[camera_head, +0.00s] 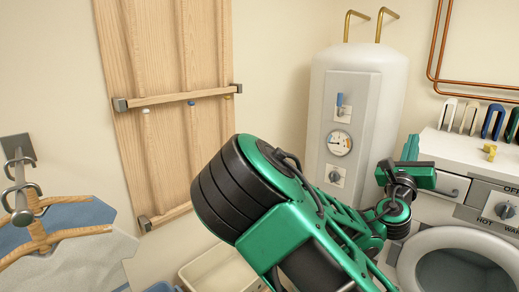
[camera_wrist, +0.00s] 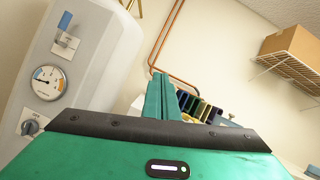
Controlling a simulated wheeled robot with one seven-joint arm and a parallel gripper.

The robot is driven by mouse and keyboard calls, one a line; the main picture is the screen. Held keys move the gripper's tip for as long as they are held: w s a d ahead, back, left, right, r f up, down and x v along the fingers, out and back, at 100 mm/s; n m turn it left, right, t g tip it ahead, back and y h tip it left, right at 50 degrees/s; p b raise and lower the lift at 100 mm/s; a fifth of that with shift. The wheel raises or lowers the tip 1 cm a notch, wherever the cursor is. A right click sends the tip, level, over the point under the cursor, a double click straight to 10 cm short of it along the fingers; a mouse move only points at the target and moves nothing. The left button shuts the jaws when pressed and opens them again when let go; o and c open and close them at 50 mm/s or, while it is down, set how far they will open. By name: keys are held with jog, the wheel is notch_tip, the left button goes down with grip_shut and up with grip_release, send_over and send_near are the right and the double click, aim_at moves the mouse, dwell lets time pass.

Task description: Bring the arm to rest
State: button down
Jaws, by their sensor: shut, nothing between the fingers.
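My gripper (camera_wrist: 161,88) is shut and empty. In the wrist view its two green fingers stand close together above its green body. In the head view my gripper (camera_head: 411,148) is at the right of the picture, between the white tank and the washing machine. My green and black arm fills the middle and lower part of the head view and is bent. It hides part of the wall and floor behind it.
The white tank (camera_head: 387,85) has a gauge and a blue lever. The washing machine (camera_head: 463,186) bears several coloured hooked pieces (camera_head: 492,121). A wooden panel (camera_head: 160,60) hangs on the wall. Hangers with clothes (camera_head: 75,262) are at left; a pale bin (camera_head: 205,268) is below.

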jog(key=s+d+f+m+g+h, duration=0.2)
jog(key=s+d+f+m+g, duration=0.3)
jog(key=d, duration=0.3)
jog(key=s+d+f+m+g+h, duration=0.1)
jog(key=s+d+f+m+g, duration=0.1)
jog(key=d+f+m+g, duration=0.45)
jog(key=s+d+f+m+g+y, duration=0.4)
jog(key=s+f+m+g+y, duration=0.3)
jog(key=s+f+m, duration=0.8)
jog(key=s+a+r+m+y, duration=0.3)
jog(key=s+a+m, duration=0.3)
jog(key=a, duration=0.3)
jog(key=s+a+r+m+y, duration=0.3)
jog(key=s+a+m+y, duration=0.3)
jog(key=s+a, duration=0.2)
jog(key=shift+s+a+y, duration=0.15)
jog(key=shift+a+y, duration=0.15)
jog(key=shift+a, duration=0.75)
jog(key=shift+m, duration=0.25)
